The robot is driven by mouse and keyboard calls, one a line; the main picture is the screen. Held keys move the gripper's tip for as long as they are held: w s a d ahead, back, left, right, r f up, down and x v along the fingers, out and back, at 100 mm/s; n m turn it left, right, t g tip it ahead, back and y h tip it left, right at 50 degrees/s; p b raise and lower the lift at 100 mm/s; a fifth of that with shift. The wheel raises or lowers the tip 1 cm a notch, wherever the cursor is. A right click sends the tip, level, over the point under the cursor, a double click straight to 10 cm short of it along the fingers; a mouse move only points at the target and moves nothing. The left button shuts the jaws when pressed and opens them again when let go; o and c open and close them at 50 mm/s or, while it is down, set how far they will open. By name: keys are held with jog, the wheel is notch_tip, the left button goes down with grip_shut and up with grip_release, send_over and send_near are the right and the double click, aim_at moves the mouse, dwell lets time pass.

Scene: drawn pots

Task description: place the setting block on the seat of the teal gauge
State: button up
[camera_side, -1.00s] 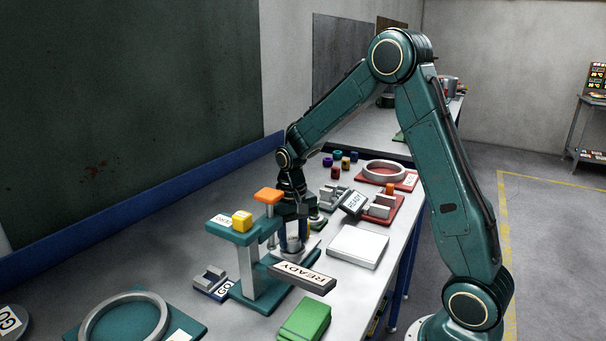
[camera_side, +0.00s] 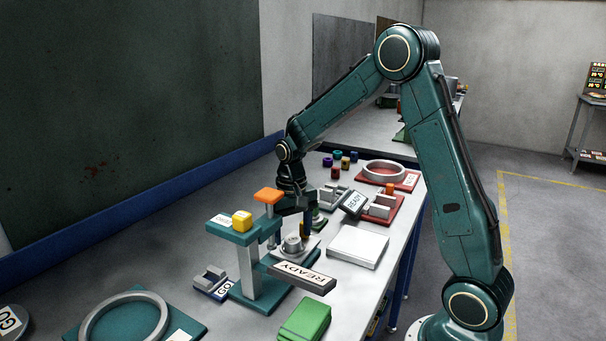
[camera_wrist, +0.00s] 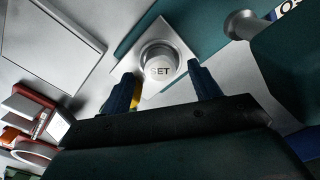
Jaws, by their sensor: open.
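The teal gauge (camera_side: 248,270) stands on the bench, with a column, a top arm and an orange-capped rod (camera_side: 268,196). The setting block (camera_side: 292,243), a short silver cylinder, rests upright on a pale square plate at the gauge's right; I take this plate to be the seat. In the wrist view the block (camera_wrist: 159,62) is marked SET and stands on the plate (camera_wrist: 184,52), near its middle. My gripper (camera_side: 297,222) is open, just above and behind the block. In the wrist view its fingers (camera_wrist: 163,88) are spread below the block, apart from it.
A READY sign (camera_side: 302,277) juts out in front. A white slab (camera_side: 357,246) lies right, green blocks (camera_side: 305,320) in front. A ring on a teal base (camera_side: 124,319) is front left; red-based fixtures (camera_side: 386,174) stand behind.

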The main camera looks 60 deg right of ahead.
notch_tip(320, 180, up, 12)
dwell(0.5)
dwell(0.3)
jog(key=s+a+r+n+t, duration=0.2)
jog(key=s+a+r+t, duration=0.1)
jog(key=s+a+r, duration=0.3)
jog(key=s+a+f+n+t, duration=0.1)
jog(key=s+a+n, duration=0.1)
jog(key=s, duration=0.5)
jog(key=s+a+f+n+t, duration=0.1)
jog(key=s+a+n, duration=0.1)
jog(key=s, duration=0.6)
jog(key=shift+s+a+t, duration=0.3)
jog(key=shift+a, duration=0.1)
